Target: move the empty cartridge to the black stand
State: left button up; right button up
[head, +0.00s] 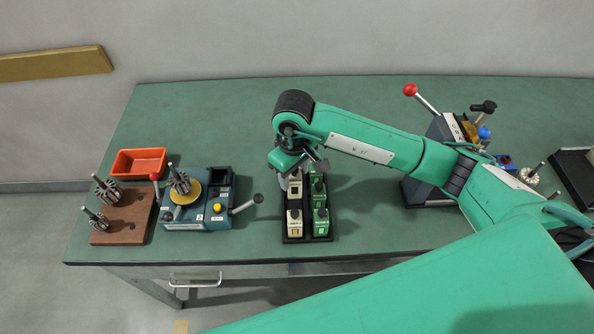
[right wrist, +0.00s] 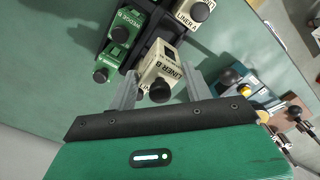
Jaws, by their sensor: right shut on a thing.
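My right gripper (head: 292,177) is over the back left of a black stand (head: 292,240) that holds cream and green cartridges. In the right wrist view its fingers (right wrist: 159,90) are shut on a cream cartridge marked LINER B (right wrist: 167,66), with a dark round knob. In the head view this cartridge is partly hidden under the gripper. I cannot tell whether it is clear of the stand or which cartridge is empty. A cream LINER cartridge (head: 294,222) and green cartridges (head: 320,223) stand beside it; one green one reads WEDGE (right wrist: 121,33). My left gripper is not in view.
To the left stand a blue winding device (head: 206,222) with levers, a wooden block (head: 127,222) with armatures and an orange tray (head: 139,163). A grey lever machine (head: 437,135) stands behind my right forearm. The green bench (head: 230,115) is clear at the back.

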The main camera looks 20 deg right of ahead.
jog(key=shift+s+a+f, duration=0.15)
jog(key=shift+a+f, duration=0.1)
jog(key=shift+f, duration=0.7)
notch_tip(320, 180, down, 2)
jog(key=shift+d+b, duration=0.1)
jog(key=shift+b, duration=0.4)
jog(key=shift+f, duration=0.2)
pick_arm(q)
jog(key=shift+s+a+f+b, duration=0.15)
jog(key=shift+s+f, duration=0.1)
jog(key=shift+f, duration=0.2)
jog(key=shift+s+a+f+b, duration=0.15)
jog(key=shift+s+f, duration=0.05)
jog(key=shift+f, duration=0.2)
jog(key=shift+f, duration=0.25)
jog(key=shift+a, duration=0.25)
pick_arm(e)
jog(key=shift+r, duration=0.1)
